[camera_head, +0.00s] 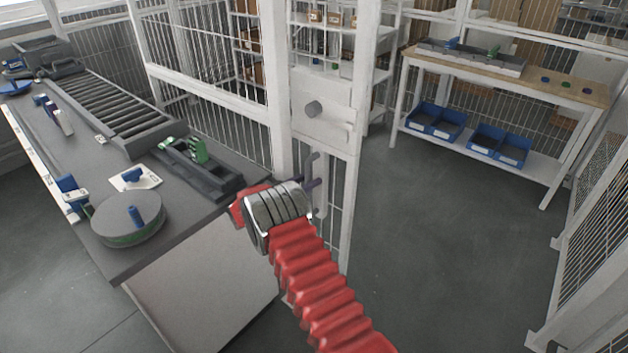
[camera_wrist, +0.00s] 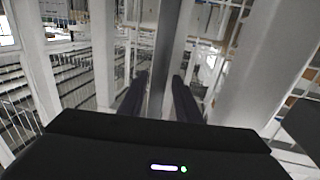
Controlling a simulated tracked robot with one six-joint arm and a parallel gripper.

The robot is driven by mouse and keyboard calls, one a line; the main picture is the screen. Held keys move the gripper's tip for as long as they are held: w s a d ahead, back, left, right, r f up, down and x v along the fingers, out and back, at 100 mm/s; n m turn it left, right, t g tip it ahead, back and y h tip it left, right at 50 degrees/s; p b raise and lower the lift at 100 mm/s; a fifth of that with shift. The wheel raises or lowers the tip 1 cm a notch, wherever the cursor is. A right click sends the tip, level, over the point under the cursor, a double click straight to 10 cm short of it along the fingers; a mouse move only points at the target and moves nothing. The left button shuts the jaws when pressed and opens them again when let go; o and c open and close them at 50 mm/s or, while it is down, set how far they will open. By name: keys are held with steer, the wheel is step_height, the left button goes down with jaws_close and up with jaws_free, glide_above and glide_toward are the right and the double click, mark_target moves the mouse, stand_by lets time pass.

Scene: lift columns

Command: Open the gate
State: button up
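The white-framed gate with bars has a pale lock plate (camera_head: 322,118) carrying a round grey knob (camera_head: 313,109). A pale vertical bar (camera_head: 320,196) shows below the plate, just beyond my gripper. My gripper (camera_head: 312,168) is at the gate, below the lock plate, its dark fingers pointing away from my red arm. In the wrist view, the two dark fingers (camera_wrist: 160,85) are apart, with a grey upright bar (camera_wrist: 166,50) seen between them. Gaps seem to show on both sides, but contact cannot be told. Whether the gate is latched cannot be told.
A grey workbench (camera_head: 210,215) with a roller conveyor (camera_head: 115,105) and a round turntable (camera_head: 128,220) stands at the left, close to my arm. A wooden-topped table (camera_head: 560,90) with blue bins (camera_head: 436,120) stands at the back right. The floor (camera_head: 440,240) right of the gate is clear.

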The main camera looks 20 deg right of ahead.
steer(key=shift+o, duration=0.5)
steer(key=shift+a, duration=0.2)
steer(key=v, duration=1.3)
steer(key=shift+a, duration=0.35)
steer(key=shift+s, duration=0.1)
